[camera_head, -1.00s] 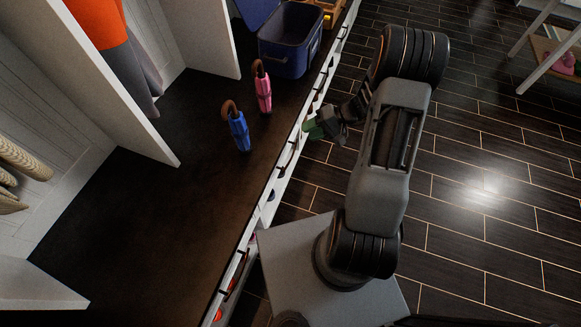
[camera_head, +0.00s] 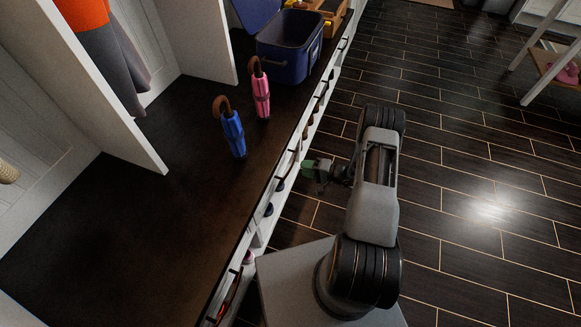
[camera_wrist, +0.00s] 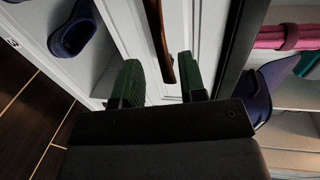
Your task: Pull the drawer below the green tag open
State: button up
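My gripper (camera_wrist: 160,72) is open, with a green-padded finger on each side in the wrist view. A dark brown bar handle (camera_wrist: 156,35) on a white drawer front (camera_wrist: 187,28) lies ahead, between the fingers in the picture. I see no grip on it, and cannot tell how far off it is. In the head view my gripper (camera_head: 322,171) is beside the white front of the bench, just right of its edge. Dark handles run along that front. The drawer looks shut. I cannot make out a green tag in either view.
The dark bench top (camera_head: 150,205) carries a blue umbrella (camera_head: 233,135), a pink umbrella (camera_head: 261,92) and a blue bin (camera_head: 288,48). A blue shoe (camera_wrist: 75,35) sits in an open compartment beside the drawer front. The dark floor (camera_head: 470,175) on the right is clear.

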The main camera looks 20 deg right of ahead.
jog(key=b+x, duration=0.1)
jog(key=x, duration=0.6)
jog(key=shift+c, duration=0.2)
grip_shut()
dwell(0.4)
